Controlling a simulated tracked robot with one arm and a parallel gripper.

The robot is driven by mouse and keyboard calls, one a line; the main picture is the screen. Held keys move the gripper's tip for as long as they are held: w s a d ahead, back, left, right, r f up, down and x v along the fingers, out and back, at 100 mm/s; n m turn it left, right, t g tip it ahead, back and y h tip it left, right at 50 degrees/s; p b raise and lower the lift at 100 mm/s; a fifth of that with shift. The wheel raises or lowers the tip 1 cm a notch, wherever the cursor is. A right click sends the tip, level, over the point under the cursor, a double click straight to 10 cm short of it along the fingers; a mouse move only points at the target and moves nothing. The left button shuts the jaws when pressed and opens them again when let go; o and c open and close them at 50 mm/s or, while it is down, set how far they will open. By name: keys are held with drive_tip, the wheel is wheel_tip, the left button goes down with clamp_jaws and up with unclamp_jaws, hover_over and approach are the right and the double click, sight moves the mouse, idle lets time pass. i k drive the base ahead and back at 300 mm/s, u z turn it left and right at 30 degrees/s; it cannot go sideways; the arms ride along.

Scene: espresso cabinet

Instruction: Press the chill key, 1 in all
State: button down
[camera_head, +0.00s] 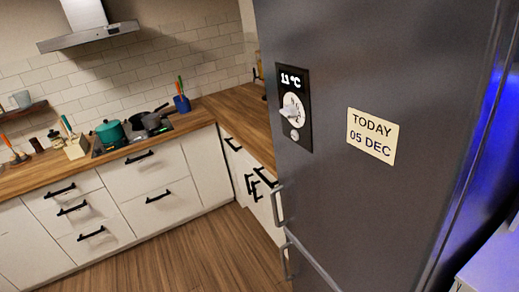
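A dark grey fridge (380,60) fills the right half of the view. On its door is a black control panel (307,136) with a display (291,79) reading 11 °C. Below the display is a round white dial (292,109), and under that a small round light button (295,135). No chill label is legible, so I cannot tell for sure which part is the chill key. My gripper is not in view.
A card (372,136) on the fridge door reads TODAY 05 DEC. Door handles (278,205) stick out at the fridge's left edge. White cabinets (160,200) with a wooden worktop (215,105), hob and pots stand behind at left. The wooden floor (190,260) between is clear.

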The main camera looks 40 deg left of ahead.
sight(294, 135)
drive_tip(key=u, duration=0.4)
drive_tip(key=k, duration=1)
drive_tip(key=u, duration=0.8)
drive_tip(key=i, duration=2)
drive_tip(key=z, duration=0.75)
